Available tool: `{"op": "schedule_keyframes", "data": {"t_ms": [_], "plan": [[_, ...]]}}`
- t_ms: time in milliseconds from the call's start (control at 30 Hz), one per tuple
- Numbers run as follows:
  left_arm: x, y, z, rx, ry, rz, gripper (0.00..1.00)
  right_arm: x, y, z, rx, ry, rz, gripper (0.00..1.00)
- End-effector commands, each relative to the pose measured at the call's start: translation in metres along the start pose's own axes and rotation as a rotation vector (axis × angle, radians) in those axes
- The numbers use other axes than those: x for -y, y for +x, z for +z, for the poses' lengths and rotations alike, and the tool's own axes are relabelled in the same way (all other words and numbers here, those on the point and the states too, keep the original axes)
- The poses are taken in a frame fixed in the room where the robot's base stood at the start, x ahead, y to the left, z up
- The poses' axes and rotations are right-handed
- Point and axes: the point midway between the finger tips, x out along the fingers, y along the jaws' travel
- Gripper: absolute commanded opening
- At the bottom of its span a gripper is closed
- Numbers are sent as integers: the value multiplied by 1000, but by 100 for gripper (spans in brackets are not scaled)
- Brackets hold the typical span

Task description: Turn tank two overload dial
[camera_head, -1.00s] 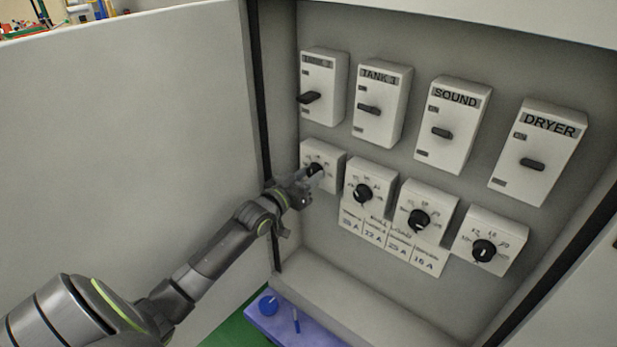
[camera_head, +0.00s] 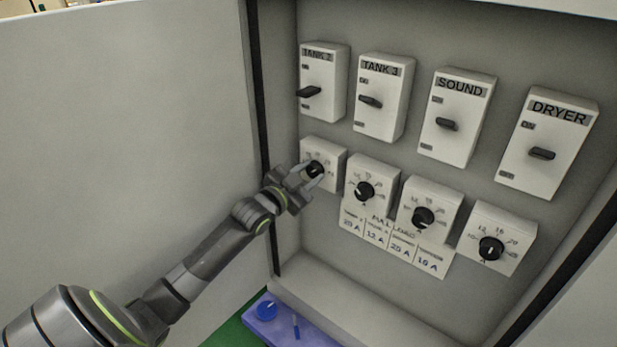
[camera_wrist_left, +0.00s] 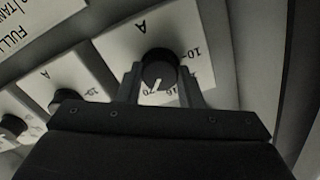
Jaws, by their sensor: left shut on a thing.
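The tank two overload dial (camera_head: 314,170) is a black knob on a white box, the leftmost in the lower row, below the TANK 2 switch box (camera_head: 322,82). My left gripper (camera_head: 308,173) reaches it from the lower left. In the left wrist view, the dial (camera_wrist_left: 159,76) sits between the two fingers of the left gripper (camera_wrist_left: 160,82), which are shut on its sides. A white pointer mark on the knob points down in that view, near the 16 and 20 markings. My right gripper is not in view.
Further overload dials (camera_head: 363,191) continue to the right, above a full-load label (camera_head: 392,240) of amp values. TANK 3, SOUND and DRYER switches are above. The cabinet's left door (camera_head: 130,150) stands beside my arm. A blue block (camera_head: 290,325) lies below.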

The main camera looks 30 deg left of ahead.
Motion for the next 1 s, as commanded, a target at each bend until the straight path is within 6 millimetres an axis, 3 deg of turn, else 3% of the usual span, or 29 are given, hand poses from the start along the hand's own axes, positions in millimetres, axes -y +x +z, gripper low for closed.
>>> {"op": "schedule_keyframes", "data": {"t_ms": [567, 600, 767, 1000], "plan": [[0, 0, 1, 3, 40, 1, 11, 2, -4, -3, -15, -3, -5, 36], [0, 0, 1, 3, 40, 1, 35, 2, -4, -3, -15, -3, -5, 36], [0, 0, 1, 2, 40, 1, 55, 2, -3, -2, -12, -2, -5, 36], [0, 0, 0, 1, 39, 0, 55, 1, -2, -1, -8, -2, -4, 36]]}}
